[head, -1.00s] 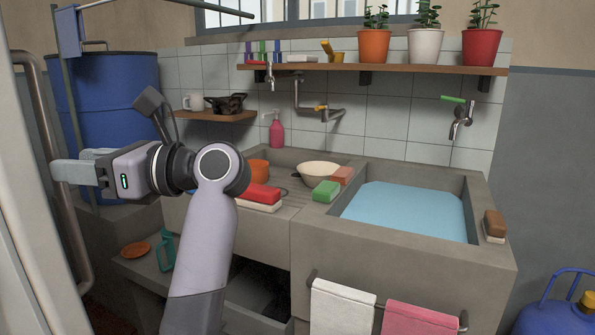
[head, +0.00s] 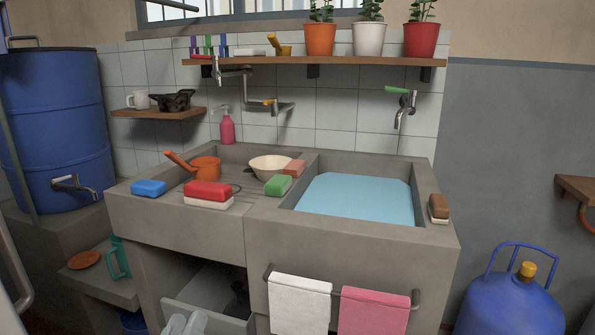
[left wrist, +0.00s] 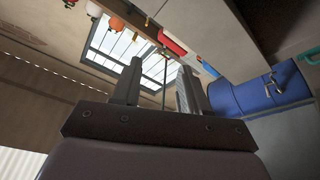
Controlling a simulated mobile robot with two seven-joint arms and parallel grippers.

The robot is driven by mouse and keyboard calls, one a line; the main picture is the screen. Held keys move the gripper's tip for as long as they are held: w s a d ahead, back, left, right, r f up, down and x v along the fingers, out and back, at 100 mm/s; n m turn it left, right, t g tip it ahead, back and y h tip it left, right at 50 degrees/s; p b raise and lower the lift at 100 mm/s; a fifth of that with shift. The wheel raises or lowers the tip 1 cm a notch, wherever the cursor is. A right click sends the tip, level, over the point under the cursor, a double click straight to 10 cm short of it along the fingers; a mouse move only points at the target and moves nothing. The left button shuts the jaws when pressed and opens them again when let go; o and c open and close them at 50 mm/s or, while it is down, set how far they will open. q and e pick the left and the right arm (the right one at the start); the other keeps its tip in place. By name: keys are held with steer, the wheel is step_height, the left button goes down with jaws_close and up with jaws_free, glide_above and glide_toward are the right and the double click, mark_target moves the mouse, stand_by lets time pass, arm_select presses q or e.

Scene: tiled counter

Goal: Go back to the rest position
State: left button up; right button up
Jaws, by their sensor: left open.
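My left gripper (head: 186,324) shows only as grey fingertips at the bottom edge of the head view, low in front of the sink counter. Its two fingers stand apart with nothing between them in the left wrist view (left wrist: 160,82). That view looks upward past the fingers to a window (left wrist: 122,62) and a blue barrel (left wrist: 262,97). The rest of my left arm is below the head view. My right gripper is in neither view.
The concrete sink counter (head: 225,228) has an open drawer (head: 205,312) below, near my left fingertips. Towels, white (head: 300,303) and pink (head: 373,312), hang on its front rail. A blue gas bottle (head: 510,295) stands at right.

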arm_select(q)
steer(key=s+f+m+g, duration=0.45)
steer(key=s+f, duration=0.35)
steer(key=f, duration=0.2)
steer(key=s+f+m+g, duration=0.3)
steer(key=s+f+g, duration=0.4)
steer(key=f, duration=0.4)
step_height(320, 180, up, 16)
steer(key=s+a+y+p, duration=0.1)
steer(key=a+p, duration=0.1)
steer(key=p, duration=1.8)
steer(key=shift+s+n+t, duration=0.35)
steer(key=shift+s+n, duration=0.05)
steer(key=shift+n, duration=0.05)
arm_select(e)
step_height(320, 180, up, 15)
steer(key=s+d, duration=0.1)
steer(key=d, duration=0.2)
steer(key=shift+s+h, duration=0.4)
arm_select(q)
steer(key=shift+a, duration=0.1)
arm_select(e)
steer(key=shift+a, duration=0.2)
